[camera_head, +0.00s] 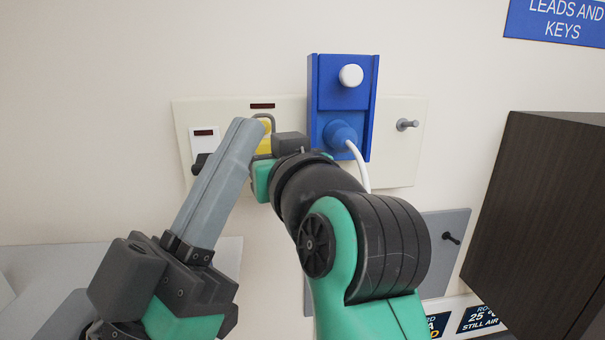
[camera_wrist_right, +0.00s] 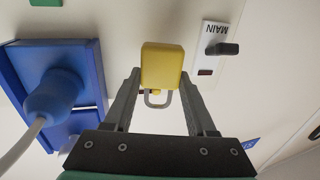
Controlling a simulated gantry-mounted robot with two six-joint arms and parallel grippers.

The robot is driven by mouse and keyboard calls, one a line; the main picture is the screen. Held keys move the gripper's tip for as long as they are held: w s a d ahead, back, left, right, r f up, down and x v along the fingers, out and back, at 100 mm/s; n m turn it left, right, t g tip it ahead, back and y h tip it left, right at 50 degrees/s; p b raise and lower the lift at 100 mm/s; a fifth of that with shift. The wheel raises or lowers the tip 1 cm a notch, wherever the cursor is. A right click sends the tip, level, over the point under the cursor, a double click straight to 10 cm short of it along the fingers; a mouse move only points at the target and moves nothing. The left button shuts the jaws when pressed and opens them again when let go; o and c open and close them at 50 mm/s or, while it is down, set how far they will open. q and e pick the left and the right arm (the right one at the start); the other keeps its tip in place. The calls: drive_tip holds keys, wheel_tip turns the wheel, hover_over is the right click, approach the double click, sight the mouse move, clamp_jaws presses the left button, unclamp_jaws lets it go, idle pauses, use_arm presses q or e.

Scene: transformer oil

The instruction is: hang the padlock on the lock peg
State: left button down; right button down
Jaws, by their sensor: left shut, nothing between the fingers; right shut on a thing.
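The yellow padlock (camera_head: 263,142) is partly hidden in the head view, in front of the cream wall panel. In the right wrist view its body (camera_wrist_right: 161,66) and grey shackle (camera_wrist_right: 158,99) show between the fingers. My right gripper (camera_wrist_right: 160,78) is shut on the padlock; in the head view my own wrist hides part of it. My left gripper (camera_head: 250,124) is shut and empty, its fingertips just left of the padlock. A grey round-headed peg (camera_head: 407,124) sticks out on the panel's right side; I take it as the lock peg, but no label shows.
A blue housing (camera_head: 342,82) with a white knob and a plugged-in blue connector (camera_head: 341,134) stands between padlock and peg; its white cable (camera_head: 358,165) hangs down. A MAIN switch (camera_wrist_right: 222,48) is on the panel's left. A dark wooden cabinet (camera_head: 545,210) stands at right.

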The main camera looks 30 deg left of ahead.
sight(267, 151)
drive_tip(key=shift+w+a, duration=0.1)
idle(0.3)
drive_tip(key=shift+w+a, duration=0.4)
drive_tip(key=shift+w, duration=0.1)
drive_tip(key=shift+w+a+f, duration=0.1)
drive_tip(key=shift+w, duration=0.05)
idle(0.4)
drive_tip(key=shift+w+a+f, duration=0.15)
drive_tip(key=shift+w+f, duration=0.05)
drive_tip(key=shift+f, duration=0.1)
idle(0.5)
drive_tip(key=shift+w+a+f, duration=0.15)
drive_tip(key=shift+w, duration=0.05)
drive_tip(key=shift+f, duration=0.15)
idle(0.6)
drive_tip(key=shift+c, duration=1.9)
unclamp_jaws()
drive_tip(key=shift+o, duration=1.2)
